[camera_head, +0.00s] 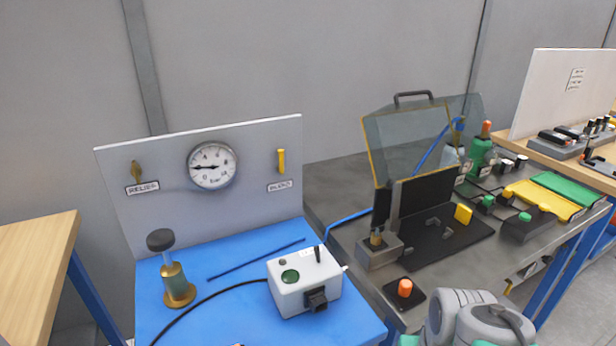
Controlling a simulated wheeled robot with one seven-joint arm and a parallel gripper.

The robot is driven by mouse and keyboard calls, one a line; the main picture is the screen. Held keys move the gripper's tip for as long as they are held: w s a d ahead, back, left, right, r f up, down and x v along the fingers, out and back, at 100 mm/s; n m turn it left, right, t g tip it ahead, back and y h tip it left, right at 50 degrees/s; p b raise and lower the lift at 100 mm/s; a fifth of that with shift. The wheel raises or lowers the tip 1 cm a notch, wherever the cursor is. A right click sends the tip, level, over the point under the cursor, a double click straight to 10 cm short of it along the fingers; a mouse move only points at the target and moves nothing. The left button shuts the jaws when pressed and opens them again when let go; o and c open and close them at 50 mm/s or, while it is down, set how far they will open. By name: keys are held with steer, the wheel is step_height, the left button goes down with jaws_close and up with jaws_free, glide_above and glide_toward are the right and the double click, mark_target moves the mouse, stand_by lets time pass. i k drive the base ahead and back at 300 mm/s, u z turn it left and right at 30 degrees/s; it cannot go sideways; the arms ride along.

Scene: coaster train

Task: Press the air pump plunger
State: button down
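The air pump (175,282) is a brass cylinder on a round flange, upright at the left of the blue bench top. Its plunger has a dark grey knob (160,240) at the top, on a light rod that stands out above the brass body. Nothing touches the knob. Part of my arm, grey and green, shows at the bottom right, well apart from the pump. My gripper is not visible in this view.
A white box (304,283) with a green button and black cable sits right of the pump. Behind stands a panel (240,160) with a pressure gauge (212,165) and two yellowish levers. A grey bench (340,238) with an open clear cover (420,135) stands to the right.

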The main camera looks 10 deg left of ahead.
mark_target(160, 240)
steer(key=k, duration=0.35)
steer(key=u, duration=1.25)
